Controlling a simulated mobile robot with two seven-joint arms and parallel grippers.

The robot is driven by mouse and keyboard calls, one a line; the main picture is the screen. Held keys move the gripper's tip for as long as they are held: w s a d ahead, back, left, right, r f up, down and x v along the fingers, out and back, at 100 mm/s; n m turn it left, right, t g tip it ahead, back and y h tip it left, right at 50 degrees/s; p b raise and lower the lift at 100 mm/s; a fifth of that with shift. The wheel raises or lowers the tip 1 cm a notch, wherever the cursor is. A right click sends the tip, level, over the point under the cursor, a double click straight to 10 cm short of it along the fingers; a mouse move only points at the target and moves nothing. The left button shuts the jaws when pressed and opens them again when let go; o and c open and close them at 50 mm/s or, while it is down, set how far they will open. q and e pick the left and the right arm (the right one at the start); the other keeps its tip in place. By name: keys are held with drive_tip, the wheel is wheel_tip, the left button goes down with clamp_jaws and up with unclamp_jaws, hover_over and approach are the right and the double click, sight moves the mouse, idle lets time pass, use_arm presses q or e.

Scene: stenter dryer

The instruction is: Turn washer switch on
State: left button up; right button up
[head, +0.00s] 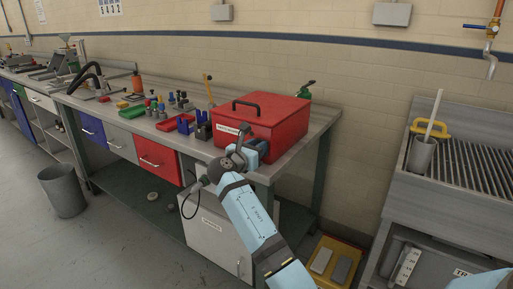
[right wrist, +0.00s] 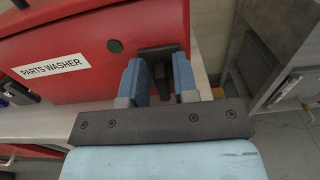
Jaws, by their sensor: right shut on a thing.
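The parts washer (head: 275,117) is a red box with a black handle on its lid, standing at the near end of the workbench. Its red front and white "PARTS WASHER" label (right wrist: 50,67) fill the upper left of the right wrist view. A black switch (right wrist: 155,52) sits near the right edge of that front. My right gripper (head: 243,146) is at the washer's front. In the right wrist view, its blue fingers (right wrist: 159,78) are on both sides of the switch's dark lever and shut on it. The fingers hide part of the switch. My left gripper is not in view.
The workbench (head: 130,93) runs off to the left, with small parts and bins on it. A grey bin (head: 63,190) stands on the floor. A metal sink unit (head: 440,195) is at right. A yellow tray (head: 335,262) lies on the floor between them.

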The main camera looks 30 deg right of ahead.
drive_tip(key=m+p, duration=0.3)
drive_tip(key=shift+s+d+m, duration=0.1)
drive_tip(key=shift+s+m, duration=0.1)
drive_tip(key=shift+m, duration=0.1)
drive_tip(key=m, duration=0.2)
drive_tip(key=shift+s+f+m, duration=0.15)
drive_tip(key=shift+s+m, duration=0.05)
drive_tip(key=shift+m, duration=0.2)
drive_tip(key=m, duration=0.3)
drive_tip(key=shift+s+d+f+m, duration=0.1)
drive_tip(key=shift+s+f+m, duration=0.05)
drive_tip(key=shift+f+m, duration=0.15)
drive_tip(key=m, duration=0.1)
drive_tip(key=m+b, duration=0.1)
drive_tip(key=m, duration=0.2)
drive_tip(key=shift+s+f+b, duration=0.1)
drive_tip(key=shift+f+b, duration=0.2)
drive_tip(key=shift+b, duration=0.1)
drive_tip(key=shift+f+m+b, duration=0.1)
drive_tip(key=shift+m+b, duration=0.85)
drive_tip(key=shift+m, duration=0.95)
drive_tip(key=o, duration=0.6)
drive_tip(key=shift+o, duration=0.2)
